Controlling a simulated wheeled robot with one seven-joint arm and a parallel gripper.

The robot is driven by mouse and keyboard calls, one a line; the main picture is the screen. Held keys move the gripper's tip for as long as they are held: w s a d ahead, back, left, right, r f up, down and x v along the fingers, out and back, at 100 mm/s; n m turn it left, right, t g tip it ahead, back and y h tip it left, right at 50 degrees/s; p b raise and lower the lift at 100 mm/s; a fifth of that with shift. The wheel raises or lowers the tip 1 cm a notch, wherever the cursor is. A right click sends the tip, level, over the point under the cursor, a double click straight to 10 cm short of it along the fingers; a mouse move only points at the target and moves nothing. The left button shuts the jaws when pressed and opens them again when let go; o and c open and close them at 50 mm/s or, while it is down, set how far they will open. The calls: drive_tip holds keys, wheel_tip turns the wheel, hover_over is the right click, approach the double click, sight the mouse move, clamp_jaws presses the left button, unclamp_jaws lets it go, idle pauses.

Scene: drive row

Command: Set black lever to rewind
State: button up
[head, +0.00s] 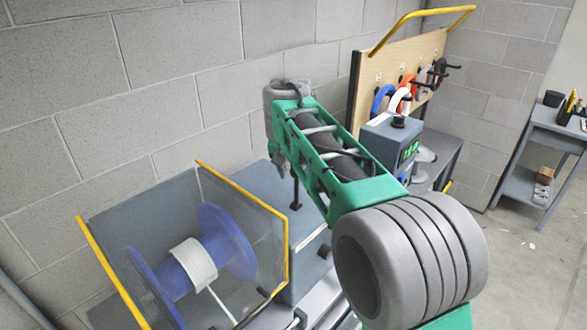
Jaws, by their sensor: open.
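A thin black lever (296,190) stands roughly upright on the grey cabinet, just right of the spool guard. Its upper end is partly hidden behind my arm. My gripper (279,162) points down at the far end of my green arm, above and slightly left of the lever in the picture. It is open, and I see nothing between its fingers. Whether it touches the lever cannot be told from this view. No rewind marking is readable.
A blue spool with white line (194,260) sits inside a yellow-edged guard (285,262) at lower left. A grey box with a green display (392,139) and a pegboard (428,62) with coloured rings stand at right. A grey shelf cart (530,150) is far right; open floor lies before it.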

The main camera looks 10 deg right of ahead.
sight(297, 184)
drive_tip(key=shift+w+f, duration=0.2)
drive_tip(key=shift+w, duration=0.6)
drive_tip(key=shift+a+f, duration=0.1)
drive_tip(key=shift+f, duration=0.1)
drive_tip(key=x, duration=0.2)
drive_tip(key=p+x, duration=0.1)
drive_tip(key=x, duration=0.2)
drive_tip(key=shift+d+f+p, duration=0.3)
drive_tip(key=shift+f+p, duration=0.05)
drive_tip(key=shift+w+f, duration=0.15)
drive_tip(key=shift+f, duration=0.3)
clamp_jaws()
